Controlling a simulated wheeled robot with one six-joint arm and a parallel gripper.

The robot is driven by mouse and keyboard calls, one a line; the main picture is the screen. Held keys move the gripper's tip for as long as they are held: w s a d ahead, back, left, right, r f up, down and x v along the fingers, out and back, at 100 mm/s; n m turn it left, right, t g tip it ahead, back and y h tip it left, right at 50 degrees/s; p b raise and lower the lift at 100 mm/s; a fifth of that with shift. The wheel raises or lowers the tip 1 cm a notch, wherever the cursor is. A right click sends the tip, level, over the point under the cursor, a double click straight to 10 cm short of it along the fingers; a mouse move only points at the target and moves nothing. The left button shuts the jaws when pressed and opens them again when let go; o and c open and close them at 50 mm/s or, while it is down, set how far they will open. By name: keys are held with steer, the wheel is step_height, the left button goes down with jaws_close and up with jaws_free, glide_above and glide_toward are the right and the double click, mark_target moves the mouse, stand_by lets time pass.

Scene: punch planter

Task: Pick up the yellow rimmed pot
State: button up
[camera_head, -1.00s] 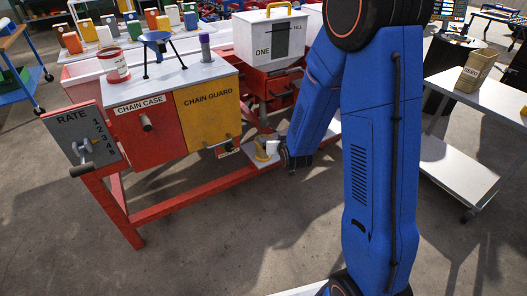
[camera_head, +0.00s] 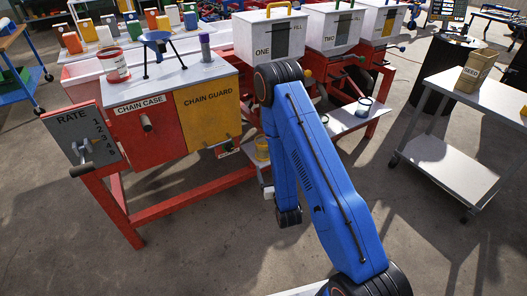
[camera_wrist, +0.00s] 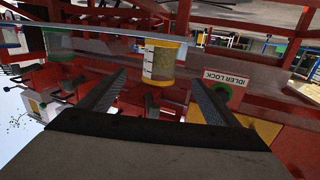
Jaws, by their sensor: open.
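The yellow rimmed pot (camera_head: 262,149) stands on a small pale shelf at the front of the red machine, partly hidden by my arm in the head view. The wrist view is upside down. There the pot (camera_wrist: 160,64) is a clear, marked cup with yellow bands and tan contents, upright on the shelf. My gripper (camera_wrist: 160,80) is open, its two dark fingers spread to either side of the pot's line. The pot appears beyond the fingertips, with no contact seen. In the head view the gripper is mostly hidden behind my blue arm, low in front of the shelf.
A blue-rimmed pot (camera_head: 363,107) stands on a shelf to the right. The red frame and yellow chain guard (camera_head: 208,110) lie left of the pot. The idler lock sign (camera_wrist: 225,92) is close beside it. A white cart (camera_head: 455,165) stands right, with open floor between.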

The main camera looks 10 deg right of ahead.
mark_target(262, 144)
steer(key=w, duration=1.1)
steer(key=w+f, duration=0.1)
steer(key=w, duration=0.4)
steer(key=shift+w, duration=0.15)
steer(key=c, duration=1.4)
steer(key=shift+r, duration=0.1)
